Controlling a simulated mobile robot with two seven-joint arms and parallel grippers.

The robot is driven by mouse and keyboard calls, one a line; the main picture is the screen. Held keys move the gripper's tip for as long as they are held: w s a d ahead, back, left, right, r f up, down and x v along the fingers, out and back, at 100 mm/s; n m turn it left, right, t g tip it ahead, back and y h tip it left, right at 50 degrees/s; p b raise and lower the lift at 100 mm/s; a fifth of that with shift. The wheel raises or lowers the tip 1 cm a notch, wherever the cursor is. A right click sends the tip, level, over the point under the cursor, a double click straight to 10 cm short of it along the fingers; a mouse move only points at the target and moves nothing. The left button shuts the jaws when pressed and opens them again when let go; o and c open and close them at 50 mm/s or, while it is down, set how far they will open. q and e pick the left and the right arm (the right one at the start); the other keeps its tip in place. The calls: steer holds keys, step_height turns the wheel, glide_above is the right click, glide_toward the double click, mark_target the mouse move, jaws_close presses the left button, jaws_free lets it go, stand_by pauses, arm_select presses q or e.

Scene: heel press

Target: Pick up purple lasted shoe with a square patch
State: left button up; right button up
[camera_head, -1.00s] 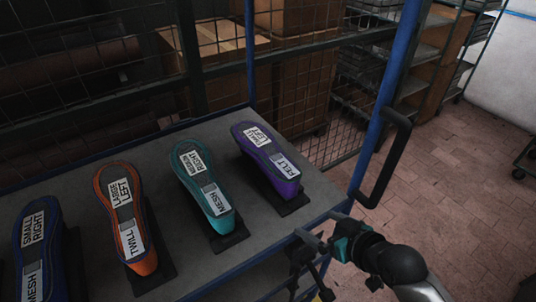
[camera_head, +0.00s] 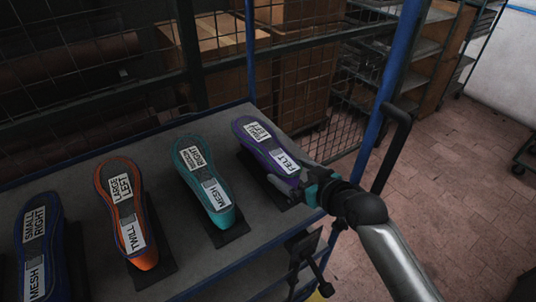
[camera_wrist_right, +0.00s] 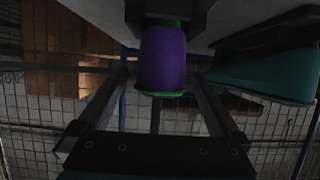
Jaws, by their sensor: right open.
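The purple shoe (camera_head: 246,139) stands on a dark base at the right end of the shelf. Its top has white labels reading "FELT" and apparently "SMALL LEFT", with a small grey patch between them. My right gripper (camera_head: 300,181) is open at the shoe's near end and hides part of it. In the right wrist view, the shoe's purple end (camera_wrist_right: 162,60) lies between the two open fingertips, with gaps at the sides. My left gripper is not in view.
A teal shoe (camera_head: 217,208) stands just left of the purple one; its side also shows in the wrist view (camera_wrist_right: 265,75). An orange shoe (camera_head: 137,235) and a navy shoe (camera_head: 38,245) stand further left. A blue post (camera_head: 392,85) with a black handle (camera_head: 396,145) rises at the right.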

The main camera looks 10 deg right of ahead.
mark_target(279, 163)
steer(key=shift+x, duration=2.75)
steer(key=shift+r, duration=0.15)
jaws_close()
steer(key=shift+w+r, duration=0.1)
steer(key=shift+r, duration=0.1)
